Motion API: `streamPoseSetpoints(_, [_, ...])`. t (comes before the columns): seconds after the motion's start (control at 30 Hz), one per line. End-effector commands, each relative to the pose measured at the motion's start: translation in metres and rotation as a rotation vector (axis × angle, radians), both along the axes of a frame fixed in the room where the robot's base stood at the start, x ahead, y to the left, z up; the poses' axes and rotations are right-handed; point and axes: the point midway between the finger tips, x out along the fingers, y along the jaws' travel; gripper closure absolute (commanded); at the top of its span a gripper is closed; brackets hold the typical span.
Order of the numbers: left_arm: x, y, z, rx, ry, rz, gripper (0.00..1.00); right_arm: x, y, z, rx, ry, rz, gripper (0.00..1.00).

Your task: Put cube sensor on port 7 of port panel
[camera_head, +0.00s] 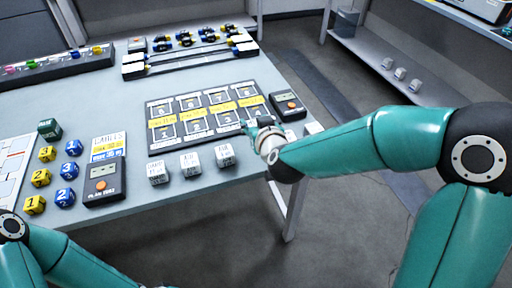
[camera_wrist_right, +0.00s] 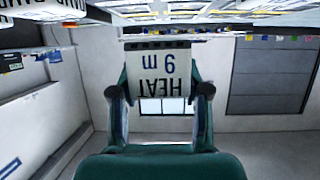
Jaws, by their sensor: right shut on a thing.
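The port panel (camera_head: 177,142) is a dark board on the table with two rows of numbered ports and yellow labels between them. It also shows edge-on at the top of the right wrist view (camera_wrist_right: 215,14). My right gripper (camera_head: 256,126) is over the panel's lower right corner. In the right wrist view the gripper (camera_wrist_right: 160,88) is shut on a white cube sensor (camera_wrist_right: 163,66) marked "HEAT 9 m", upside down in that picture. In the head view I cannot make out the held cube. Port 7 cannot be told with certainty. My left gripper is out of view.
White cubes (camera_head: 190,164) stand in a row before the panel. A handheld meter (camera_head: 287,106) is right of it, with a white block (camera_head: 313,128) near the table edge. Another meter (camera_head: 105,182) and numbered blocks (camera_head: 67,197) are at left. A connector rack (camera_head: 190,56) lies behind.

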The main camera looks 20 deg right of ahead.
Motion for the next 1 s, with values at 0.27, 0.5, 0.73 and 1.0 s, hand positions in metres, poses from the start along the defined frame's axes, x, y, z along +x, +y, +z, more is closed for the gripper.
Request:
streamPoseSetpoints(0.27, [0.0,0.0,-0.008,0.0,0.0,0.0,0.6,0.0,0.0,-0.028,0.001,-0.001,-0.001,0.89])
streamPoseSetpoints(0.5, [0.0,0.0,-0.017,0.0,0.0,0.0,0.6,0.0,0.0,-0.058,-0.001,0.001,0.0,0.89])
streamPoseSetpoints(0.73, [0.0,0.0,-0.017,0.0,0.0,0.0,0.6,0.0,0.0,-0.064,0.001,-0.003,0.0,0.89])
streamPoseSetpoints(1.0, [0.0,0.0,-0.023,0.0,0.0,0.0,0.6,0.0,0.0,-0.069,0.001,-0.002,0.0,0.89])
